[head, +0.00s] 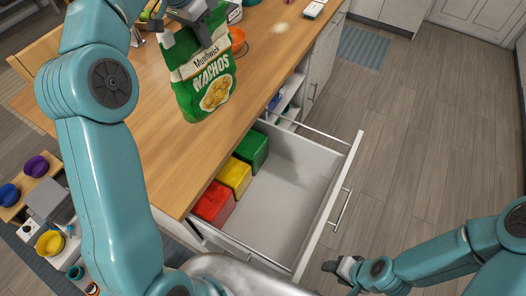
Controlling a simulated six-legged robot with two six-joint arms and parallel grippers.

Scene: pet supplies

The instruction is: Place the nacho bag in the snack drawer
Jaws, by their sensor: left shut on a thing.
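The green nacho bag (202,75) hangs upright above the wooden counter near its front edge. My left gripper (188,22) is shut on the top of the bag. The snack drawer (283,205) is pulled open below and to the right of the bag. Red (213,204), yellow (235,176) and green (252,150) boxes stand in a row along its left side, and the rest of its floor is bare. My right gripper (341,268) is low at the right, outside the drawer front; its jaw opening is too small to make out.
The wooden counter (170,160) has an orange bowl (237,40) and other small items behind the bag. Another open compartment (291,95) shows beyond the drawer. Bowls and boxes stand at the lower left. The wooden floor (420,130) at right is clear apart from a blue mat (363,47).

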